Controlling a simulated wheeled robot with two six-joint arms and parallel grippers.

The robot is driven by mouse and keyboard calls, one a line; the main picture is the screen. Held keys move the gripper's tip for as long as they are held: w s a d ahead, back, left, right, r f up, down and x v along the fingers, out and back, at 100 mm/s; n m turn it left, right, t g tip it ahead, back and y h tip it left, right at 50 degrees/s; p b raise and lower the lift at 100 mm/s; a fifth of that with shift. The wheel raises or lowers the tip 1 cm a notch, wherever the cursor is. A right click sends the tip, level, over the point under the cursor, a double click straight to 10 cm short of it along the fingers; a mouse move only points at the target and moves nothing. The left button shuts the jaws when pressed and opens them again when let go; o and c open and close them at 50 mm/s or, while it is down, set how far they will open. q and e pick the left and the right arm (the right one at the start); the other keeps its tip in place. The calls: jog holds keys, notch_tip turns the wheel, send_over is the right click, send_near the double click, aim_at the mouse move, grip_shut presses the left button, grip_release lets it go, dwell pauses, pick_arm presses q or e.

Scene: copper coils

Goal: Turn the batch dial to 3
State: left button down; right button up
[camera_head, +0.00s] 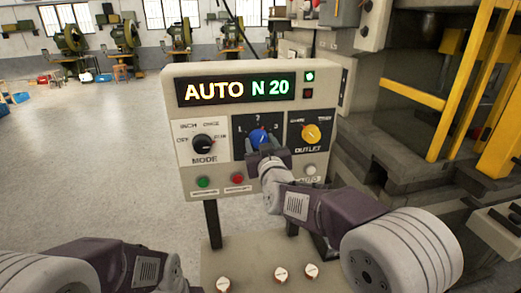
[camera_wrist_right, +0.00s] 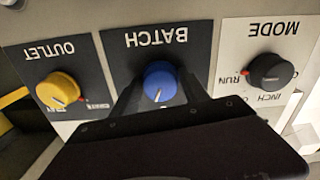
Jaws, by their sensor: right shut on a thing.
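The blue batch dial (camera_head: 258,138) sits in the middle of the control panel (camera_head: 180,90), on a dark plate. My right gripper (camera_head: 262,148) is at the dial and shut on it, covering its lower part in the head view. The right wrist view shows the blue dial (camera_wrist_right: 160,82) upside down between my two dark fingers (camera_wrist_right: 160,95), below the word BATCH. A white pointer line shows on the dial; which number it marks is hard to tell. My left arm (camera_head: 100,268) shows at the lower left, its gripper out of the picture.
The black mode dial (camera_head: 203,143) is left of the batch dial and the yellow outlet dial (camera_head: 310,133) is right of it. Green (camera_head: 203,182) and red (camera_head: 237,178) buttons lie below. The display (camera_head: 236,88) reads AUTO N 20. A yellow-barred machine (camera_head: 470,80) stands at right.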

jog(key=shift+a+f+m+b, duration=0.15)
jog(key=shift+m+b, duration=1)
jog(key=shift+m, duration=0.7)
jog(key=shift+d+f+m+b, duration=0.1)
jog(key=shift+m+b, duration=1)
jog(key=shift+m, duration=0.75)
jog(key=o, duration=1.3)
jog(key=shift+r, duration=0.15)
jog(key=shift+o, duration=0.2)
jog(key=s+d+b, duration=0.1)
jog(key=s, duration=0.8)
jog(key=shift+d, duration=0.35)
